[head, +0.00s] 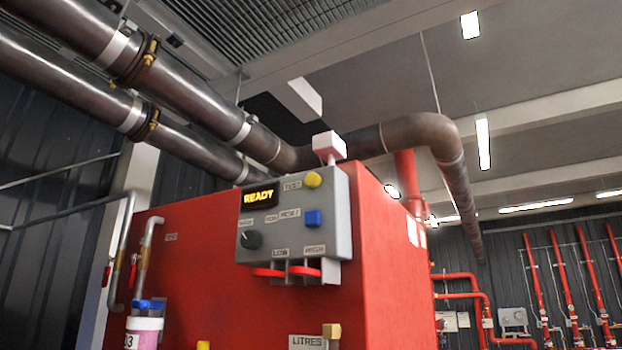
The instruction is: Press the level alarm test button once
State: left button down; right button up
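A grey control panel (338,214) is fixed to the upper front of a large red cabinet (205,262). Its dark display (259,196) reads "READY" in yellow letters. A round yellow button (313,180) sits at the panel's top right beside a label that seems to read "TEST". A black knob (250,239) is at the lower left. Two red parts (306,271) stick out under the "LOW" and "HIGH" labels. Neither of my grippers is in view.
A pale box (329,146) stands above the panel. A "LITRES" label (308,342) and a tan knob (331,331) are low on the cabinet. A white container with blue tops (144,332) is at lower left. Large dark pipes (190,85) run overhead.

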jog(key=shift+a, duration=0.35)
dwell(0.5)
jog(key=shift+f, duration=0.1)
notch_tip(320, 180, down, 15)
jog(key=b, duration=1.5)
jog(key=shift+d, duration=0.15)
